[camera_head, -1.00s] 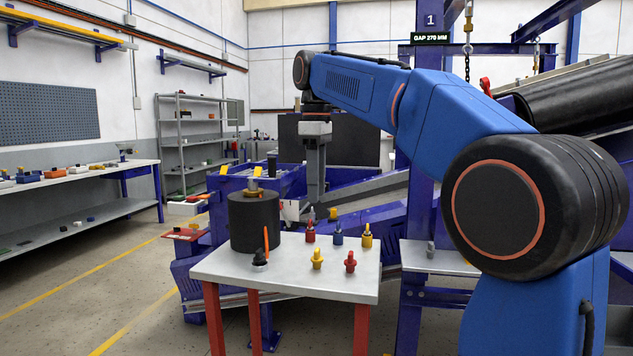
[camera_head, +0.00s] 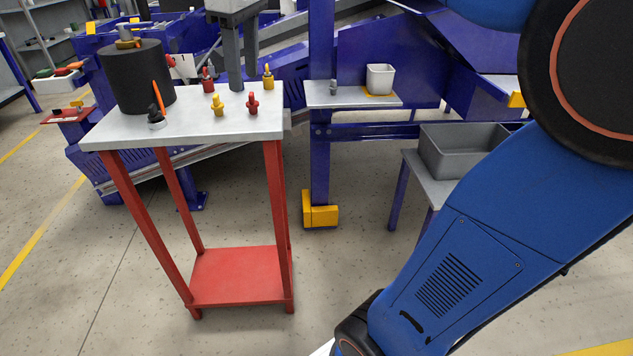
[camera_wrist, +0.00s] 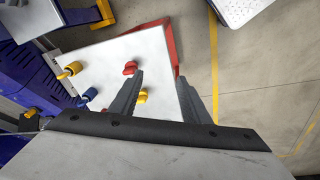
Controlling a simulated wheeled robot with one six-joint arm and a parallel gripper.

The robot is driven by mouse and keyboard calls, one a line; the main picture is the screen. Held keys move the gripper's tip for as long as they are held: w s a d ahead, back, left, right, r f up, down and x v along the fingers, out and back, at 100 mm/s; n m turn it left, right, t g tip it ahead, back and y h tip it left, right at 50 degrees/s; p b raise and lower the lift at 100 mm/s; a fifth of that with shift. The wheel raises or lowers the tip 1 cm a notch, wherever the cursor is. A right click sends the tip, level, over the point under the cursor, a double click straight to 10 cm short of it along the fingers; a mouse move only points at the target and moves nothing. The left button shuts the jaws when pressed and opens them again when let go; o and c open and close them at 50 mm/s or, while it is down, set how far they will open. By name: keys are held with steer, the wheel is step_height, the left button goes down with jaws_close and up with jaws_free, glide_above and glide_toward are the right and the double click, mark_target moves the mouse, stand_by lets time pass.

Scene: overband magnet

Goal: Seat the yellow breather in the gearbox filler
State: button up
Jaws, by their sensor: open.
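A yellow breather-like piece (camera_head: 218,104) with a flanged body stands upright on the small white-topped table (camera_head: 190,127) in the head view. A second yellow piece (camera_head: 268,76), slimmer with a dark upper part, stands behind it to the right. In the wrist view the two yellow pieces also show, the near one (camera_wrist: 141,96) and the slim one (camera_wrist: 70,70). My gripper (camera_wrist: 160,80) is open and empty above the table, its fingers on either side of the near yellow piece in the picture, apart from it. I cannot identify the gearbox filler.
Red pieces (camera_head: 252,103) (camera_head: 208,80) and a blue piece (camera_wrist: 88,96) stand close by. A grey bin (camera_head: 460,150) is at right.

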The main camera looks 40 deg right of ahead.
steer(key=s+d+f+m+t, duration=0.1)
steer(key=s+f+m, duration=0.2)
steer(key=s+f, duration=0.6)
steer(key=s+d+f+m+t, duration=0.2)
steer(key=s+f+m, duration=0.2)
steer(key=s+f, duration=0.6)
step_height(320, 180, down, 7)
steer(key=shift+s+d+r, duration=0.2)
steer(key=shift+d, duration=0.1)
steer(key=shift+c, duration=0.6)
